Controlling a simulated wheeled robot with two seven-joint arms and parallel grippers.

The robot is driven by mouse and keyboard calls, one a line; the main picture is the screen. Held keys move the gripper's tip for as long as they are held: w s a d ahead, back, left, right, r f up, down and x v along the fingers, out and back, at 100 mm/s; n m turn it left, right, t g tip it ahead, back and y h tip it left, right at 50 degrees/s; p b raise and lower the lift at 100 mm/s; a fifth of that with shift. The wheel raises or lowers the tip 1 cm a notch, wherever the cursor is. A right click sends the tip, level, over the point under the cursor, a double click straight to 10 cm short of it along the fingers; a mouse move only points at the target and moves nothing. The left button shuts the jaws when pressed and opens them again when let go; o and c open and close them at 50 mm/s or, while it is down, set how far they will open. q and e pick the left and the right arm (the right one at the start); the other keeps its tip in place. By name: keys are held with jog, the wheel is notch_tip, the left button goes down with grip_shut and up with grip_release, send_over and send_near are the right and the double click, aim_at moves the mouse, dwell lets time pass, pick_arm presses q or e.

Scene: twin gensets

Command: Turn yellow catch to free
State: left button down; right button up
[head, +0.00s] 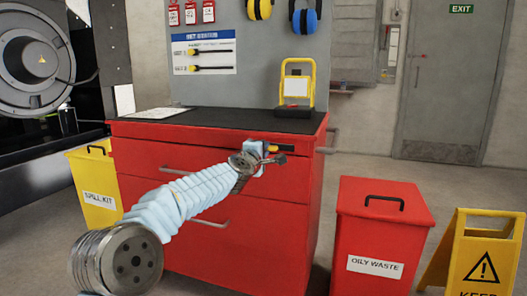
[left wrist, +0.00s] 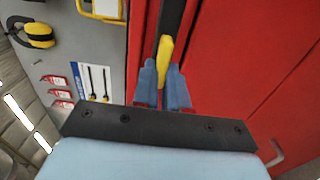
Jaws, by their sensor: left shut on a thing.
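The yellow catch (head: 272,148) sits on the front of the red cabinet (head: 250,205), near its upper right, beside a dark part. In the left wrist view the catch (left wrist: 165,47) is a slim yellow lever on a black strip. My left gripper (head: 270,157) is at the catch in the head view. In the left wrist view its two blue fingers (left wrist: 162,72) are closed on either side of the catch's near end. The gripper partly hides the catch in the head view. My right gripper is not in view.
A dark worktop (head: 220,120) carries a yellow stand (head: 297,84) and a paper sheet (head: 155,113). A red oily waste bin (head: 375,235) and a yellow floor sign (head: 480,250) stand at right. A yellow spill kit bin (head: 97,190) stands at left.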

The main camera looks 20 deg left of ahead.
pick_arm(q)
jog(key=shift+f, duration=0.1)
dwell(0.3)
jog(key=c, duration=1.2)
grip_release()
jog(key=shift+o, duration=0.2)
jog(key=shift+s, duration=0.1)
jog(key=s+b, duration=0.3)
jog(key=s, duration=1)
jog(key=shift+s+a, duration=0.25)
jog(key=shift+s, duration=0.05)
